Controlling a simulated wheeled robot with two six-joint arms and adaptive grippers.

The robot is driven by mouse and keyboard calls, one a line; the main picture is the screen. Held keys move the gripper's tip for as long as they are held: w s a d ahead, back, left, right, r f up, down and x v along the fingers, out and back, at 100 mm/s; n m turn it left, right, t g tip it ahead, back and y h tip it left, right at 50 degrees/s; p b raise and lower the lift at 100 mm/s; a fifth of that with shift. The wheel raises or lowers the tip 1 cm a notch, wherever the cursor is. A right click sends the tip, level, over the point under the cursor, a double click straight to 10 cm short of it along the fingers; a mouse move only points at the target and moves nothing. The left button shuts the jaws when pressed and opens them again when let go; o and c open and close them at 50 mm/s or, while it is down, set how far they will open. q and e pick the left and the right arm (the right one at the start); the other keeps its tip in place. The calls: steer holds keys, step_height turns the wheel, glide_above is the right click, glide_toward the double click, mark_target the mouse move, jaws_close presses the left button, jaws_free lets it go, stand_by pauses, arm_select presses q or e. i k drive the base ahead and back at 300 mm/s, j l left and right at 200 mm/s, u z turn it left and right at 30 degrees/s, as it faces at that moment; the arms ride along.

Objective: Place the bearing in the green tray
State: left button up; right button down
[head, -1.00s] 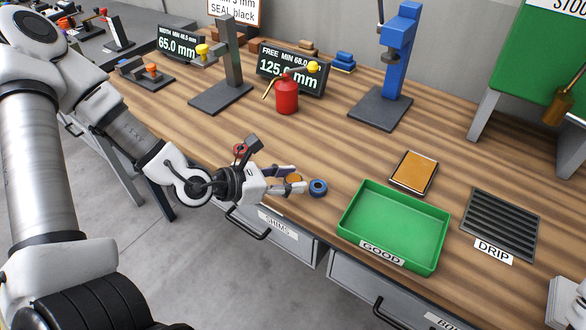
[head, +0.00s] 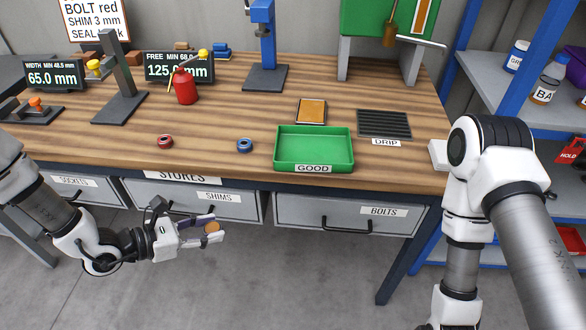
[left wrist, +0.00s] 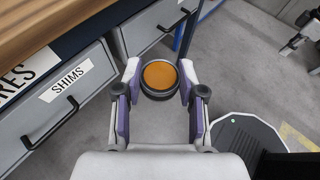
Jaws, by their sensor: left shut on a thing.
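The bearing (head: 212,227), a round piece with an orange face and a dark rim, is between the fingertips of my left gripper (head: 208,230). My left gripper is shut on it, in front of the drawers and below the tabletop edge. The bearing (left wrist: 159,76) also shows in the left wrist view, between the purple-lined fingers (left wrist: 158,88). The green tray (head: 343,158), labelled GOOD, lies on the bench near its front edge, up and to the right of the left gripper. It looks empty. My right arm shows at the right, its gripper out of view.
A red ring (head: 165,142) and a blue ring (head: 244,145) lie on the bench left of the tray. A dark DRIP grate (head: 384,124) and an orange-topped pad (head: 311,111) lie behind it. The bench edge and drawers (head: 203,199) are close to the left gripper.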

mark_target(313, 151)
steer(key=l+u, duration=0.15)
steer(key=u, duration=0.3)
steer(key=k+l+u, duration=0.1)
steer(key=u, duration=0.35)
steer(key=k+l+u, duration=0.1)
steer(key=u, duration=0.35)
steer(key=l, duration=1.4)
steer(key=i+l, duration=0.15)
steer(key=l, duration=1.25)
